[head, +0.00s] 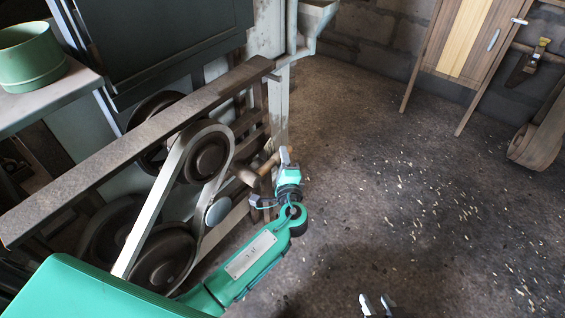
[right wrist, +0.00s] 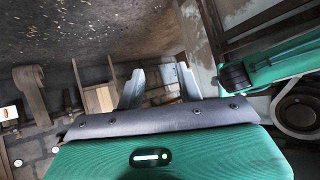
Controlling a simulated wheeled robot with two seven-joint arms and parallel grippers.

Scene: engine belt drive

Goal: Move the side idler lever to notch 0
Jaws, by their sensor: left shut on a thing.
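The side idler lever shows as a short wooden handle (head: 268,162) with a dark rounded part behind it, at the right side of the belt drive frame in the head view. My left gripper (head: 280,163) is shut on this handle, with my green arm reaching up from the lower left. The notches and the lever's lower end cannot be made out. A pale round idler (head: 218,211) sits beside the belt (head: 165,185), which loops around dark pulleys. My right gripper (head: 377,304) is at the bottom edge, apart from everything; its fingers stand apart and empty in the right wrist view (right wrist: 160,88).
A rusty beam (head: 140,140) runs diagonally above the pulleys. A green pot (head: 30,56) stands on a ledge at the left. A wooden cabinet (head: 470,40) stands at the back right. The floor (head: 390,190) right of the frame is open, with scattered chips.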

